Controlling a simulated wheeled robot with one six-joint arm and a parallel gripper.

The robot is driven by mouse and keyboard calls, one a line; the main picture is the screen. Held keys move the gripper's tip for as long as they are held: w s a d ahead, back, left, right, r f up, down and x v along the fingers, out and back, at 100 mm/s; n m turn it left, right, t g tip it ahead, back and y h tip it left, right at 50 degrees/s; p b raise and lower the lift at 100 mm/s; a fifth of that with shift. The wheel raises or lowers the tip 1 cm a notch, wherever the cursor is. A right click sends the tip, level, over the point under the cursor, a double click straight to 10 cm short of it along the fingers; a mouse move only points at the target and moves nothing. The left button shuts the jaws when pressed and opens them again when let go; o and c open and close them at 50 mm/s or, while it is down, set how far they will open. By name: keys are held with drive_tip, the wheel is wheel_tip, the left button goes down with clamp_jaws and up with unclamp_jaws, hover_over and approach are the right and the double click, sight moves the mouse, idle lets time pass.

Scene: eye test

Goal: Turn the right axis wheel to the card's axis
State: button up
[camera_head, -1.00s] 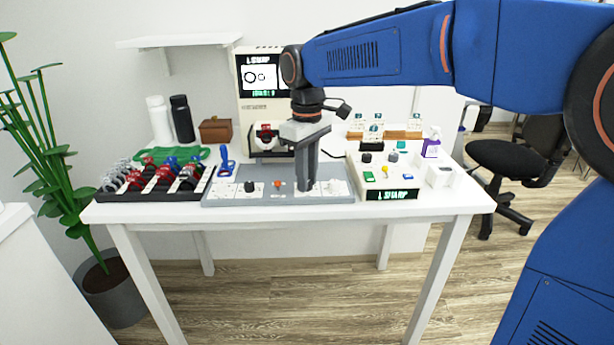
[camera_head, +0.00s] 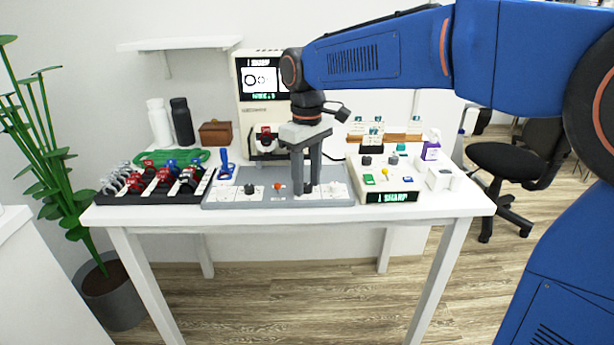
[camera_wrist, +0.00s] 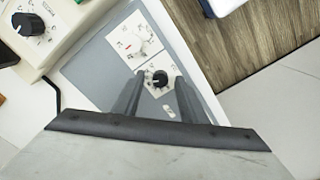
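The right axis wheel is a small black knob (camera_head: 308,188) on a white dial plate at the right part of the grey panel (camera_head: 290,202). In the wrist view the black knob (camera_wrist: 160,78) sits between my fingertips, with a gap visible on both sides. My gripper (camera_head: 307,184) points down over it, open, its fingers beside the knob; it also shows in the wrist view (camera_wrist: 159,82). A small card (camera_head: 376,131) stands in a black holder at the back right; its marking is too small to read. The fingers partly hide the knob in the head view.
Another black knob (camera_head: 249,188) and an orange knob (camera_head: 278,186) are left on the panel. A cream control box (camera_head: 390,183) stands right, a lens rack (camera_head: 150,197) left, and a machine with a screen (camera_head: 262,78) behind.

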sight(308, 185)
drive_tip(key=shift+r, duration=0.1)
wheel_tip(308, 185, up, 17)
idle(0.6)
drive_tip(key=s+d+f+m+t, duration=0.1)
drive_tip(key=s+d+f+m, duration=0.1)
drive_tip(key=s+d+f, duration=0.5)
drive_tip(key=s+d+f+m+t, duration=0.1)
drive_tip(key=s+d+f+m, duration=0.3)
drive_tip(key=d, duration=0.5)
drive_tip(key=s+d+f+m+t, duration=0.1)
drive_tip(key=s+d+f, duration=0.3)
drive_tip(key=s+f, duration=0.3)
drive_tip(key=s+d+f+m+t, duration=0.1)
drive_tip(key=s+d+f+m, duration=0.1)
drive_tip(key=s+f, duration=0.5)
drive_tip(key=shift+d+f+t, duration=0.4)
drive_tip(key=shift+d+f, duration=0.45)
drive_tip(key=shift+f, duration=0.1)
